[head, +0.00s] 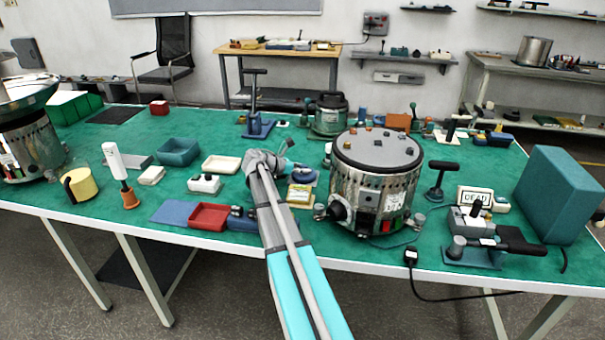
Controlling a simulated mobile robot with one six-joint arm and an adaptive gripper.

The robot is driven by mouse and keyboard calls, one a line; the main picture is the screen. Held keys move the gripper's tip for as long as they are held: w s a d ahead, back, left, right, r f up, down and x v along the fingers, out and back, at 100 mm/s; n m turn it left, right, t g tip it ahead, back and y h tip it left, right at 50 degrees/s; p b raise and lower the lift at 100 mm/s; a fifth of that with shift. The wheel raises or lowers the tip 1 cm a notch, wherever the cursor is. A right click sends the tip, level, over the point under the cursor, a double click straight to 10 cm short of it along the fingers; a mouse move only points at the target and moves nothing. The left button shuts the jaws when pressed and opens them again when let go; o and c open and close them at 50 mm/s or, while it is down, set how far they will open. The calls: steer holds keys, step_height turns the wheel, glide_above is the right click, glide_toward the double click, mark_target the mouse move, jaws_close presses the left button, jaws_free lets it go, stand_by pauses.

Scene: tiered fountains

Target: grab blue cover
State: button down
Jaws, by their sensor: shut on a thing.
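My gripper (287,161) is small in the head view, at the far end of my arm, over the middle of the green table. It is shut on a small blue piece (306,177), which looks like the blue cover. The fingers and my arm hide part of it, and I cannot tell whether it touches the table. Another flat blue piece (172,213) lies at the front edge, beside a red tray (209,216).
A round metal machine (372,185) stands close to the right of my gripper. A blue-based stand (258,128) is behind it. A white tray (221,164) and a teal bin (178,151) are to the left. A large teal box (557,195) stands at the right edge.

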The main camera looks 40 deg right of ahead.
mark_target(303, 166)
steer(key=shift+r, duration=0.1)
stand_by(0.3)
step_height(303, 166, up, 10)
steer(key=p, duration=1)
stand_by(0.7)
